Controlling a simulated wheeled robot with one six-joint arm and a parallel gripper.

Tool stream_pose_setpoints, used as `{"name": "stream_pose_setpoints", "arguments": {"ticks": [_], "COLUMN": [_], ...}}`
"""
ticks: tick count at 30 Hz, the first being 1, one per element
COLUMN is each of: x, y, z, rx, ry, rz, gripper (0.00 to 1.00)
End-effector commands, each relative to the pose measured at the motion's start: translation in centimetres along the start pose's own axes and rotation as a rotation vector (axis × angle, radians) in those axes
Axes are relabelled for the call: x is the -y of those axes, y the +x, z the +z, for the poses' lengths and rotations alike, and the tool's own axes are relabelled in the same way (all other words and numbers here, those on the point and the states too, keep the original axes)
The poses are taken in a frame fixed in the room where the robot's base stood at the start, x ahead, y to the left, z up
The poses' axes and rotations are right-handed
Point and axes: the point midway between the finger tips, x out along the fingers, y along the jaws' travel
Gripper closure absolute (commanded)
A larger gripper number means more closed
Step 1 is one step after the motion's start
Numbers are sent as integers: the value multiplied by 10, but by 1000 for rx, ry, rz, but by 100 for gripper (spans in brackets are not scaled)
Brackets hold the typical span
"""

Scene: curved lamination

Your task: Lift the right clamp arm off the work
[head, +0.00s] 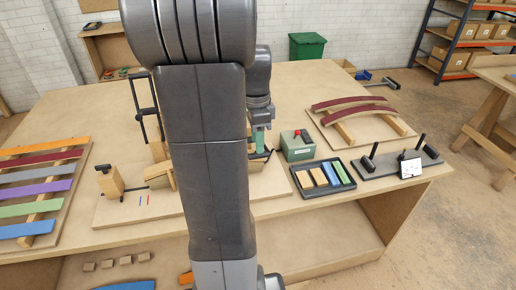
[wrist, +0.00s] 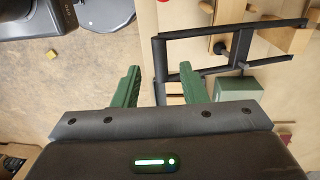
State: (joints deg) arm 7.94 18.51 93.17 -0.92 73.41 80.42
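The right clamp arm is a black bar frame (wrist: 200,32) in the wrist view, reaching from the upper right to my gripper. In the head view my arm hides most of it. My gripper (wrist: 160,68) has two green fingers spread apart. The frame's end bar lies between them, with a visible gap on each side. In the head view my gripper (head: 258,138) is low over the work board, partly behind my arm. The left clamp arm (head: 135,97), another black frame, stands raised at the left. Wooden blocks of the work (head: 158,175) show beside my arm.
A green box with a red button (head: 297,147) stands just right of my gripper. A black tray (head: 345,187) of coloured blocks and a dark stand (head: 375,167) are farther right. Coloured strips (head: 35,205) lie on a board at the left. The table's back is mostly clear.

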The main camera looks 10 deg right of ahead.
Motion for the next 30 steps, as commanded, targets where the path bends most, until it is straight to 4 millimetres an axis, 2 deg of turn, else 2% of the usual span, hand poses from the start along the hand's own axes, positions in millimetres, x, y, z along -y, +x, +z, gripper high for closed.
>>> {"name": "stream_pose_setpoints", "arguments": {"ticks": [3,7,18,24,30], "x": [-1,0,0,0,0], "y": [19,30,36,35,35], "z": [0,0,0,0,0], "rx": [1,0,0,0,0], "ry": [0,0,0,0,0], "rz": [4,1,-1,-1,-1], "gripper": [61,61,61,100,100]}}
